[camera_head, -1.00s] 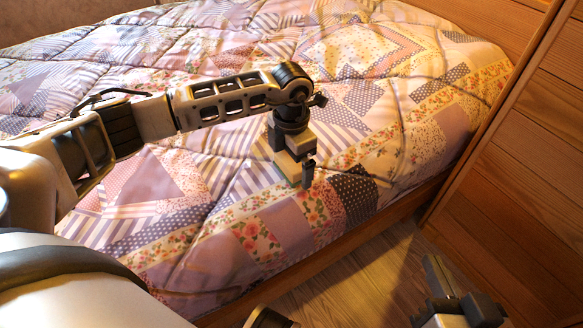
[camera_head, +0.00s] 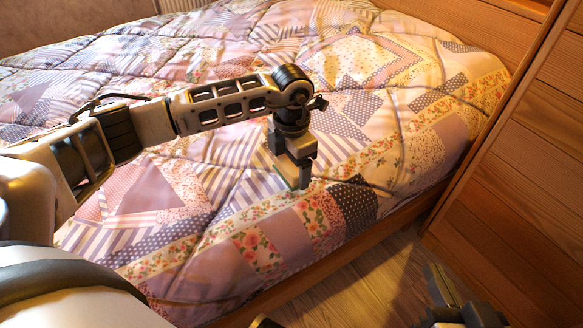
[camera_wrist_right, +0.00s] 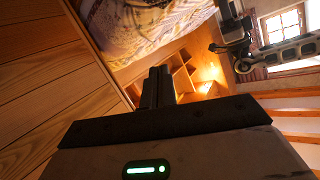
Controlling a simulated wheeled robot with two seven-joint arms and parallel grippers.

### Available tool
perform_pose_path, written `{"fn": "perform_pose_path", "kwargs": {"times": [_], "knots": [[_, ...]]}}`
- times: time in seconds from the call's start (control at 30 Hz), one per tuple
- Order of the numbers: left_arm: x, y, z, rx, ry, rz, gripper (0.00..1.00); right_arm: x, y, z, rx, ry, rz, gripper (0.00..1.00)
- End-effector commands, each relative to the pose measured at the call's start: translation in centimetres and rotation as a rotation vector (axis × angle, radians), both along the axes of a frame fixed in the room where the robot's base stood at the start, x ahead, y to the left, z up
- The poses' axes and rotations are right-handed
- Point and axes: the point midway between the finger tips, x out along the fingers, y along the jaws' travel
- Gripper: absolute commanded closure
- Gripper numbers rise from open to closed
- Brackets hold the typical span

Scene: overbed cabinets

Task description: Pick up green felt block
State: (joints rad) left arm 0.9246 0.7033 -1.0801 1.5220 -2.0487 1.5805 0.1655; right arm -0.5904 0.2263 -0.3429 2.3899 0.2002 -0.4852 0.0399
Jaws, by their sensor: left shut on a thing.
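My left gripper (camera_head: 292,177) points down at the patchwork quilt of the bed. It is shut on the green felt block (camera_head: 288,181), of which only a thin greenish sliver shows between the fingers. The block is at or just above the quilt; I cannot tell if it touches. My right gripper (camera_head: 442,285) is at the lower right of the head view, away from the bed. Its fingers are together and empty in the right wrist view (camera_wrist_right: 158,86).
The bed (camera_head: 230,185) with its quilt fills most of the head view, with a wooden side rail (camera_head: 330,262). A wooden cabinet (camera_head: 520,190) stands at the right. Wood floor (camera_head: 355,285) shows between bed and cabinet.

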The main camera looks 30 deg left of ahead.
Motion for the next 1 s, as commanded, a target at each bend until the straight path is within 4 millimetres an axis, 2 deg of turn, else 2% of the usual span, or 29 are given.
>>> {"fn": "perform_pose_path", "kwargs": {"times": [0.07,0.17,0.33,0.5,0.7,1.0], "knots": [[-0.1,-0.1,1.7,-0.001,-0.003,-0.003,0.50,0.0,-0.1,0.4,-0.020,0.000,-0.001,1.00],[-1.7,-0.7,3.6,0.000,-0.001,-0.005,0.50,-0.2,-0.2,0.5,-0.040,0.019,0.000,1.00],[-4.6,-2.2,7.5,0.000,-0.004,-0.007,0.50,-0.7,-0.7,-1.2,-0.089,0.106,0.003,1.00],[-8.4,-4.0,9.0,0.000,0.000,-0.008,0.50,-0.6,-1.2,-2.5,-0.111,0.162,-0.011,1.00],[-11.2,-5.3,10.3,-0.001,-0.001,-0.004,0.50,-0.2,-1.3,-2.8,-0.121,0.185,-0.013,1.00],[-12.7,-6.0,10.9,0.001,0.000,-0.001,0.50,-0.3,-1.4,-3.2,-0.129,0.201,-0.011,1.00]]}}
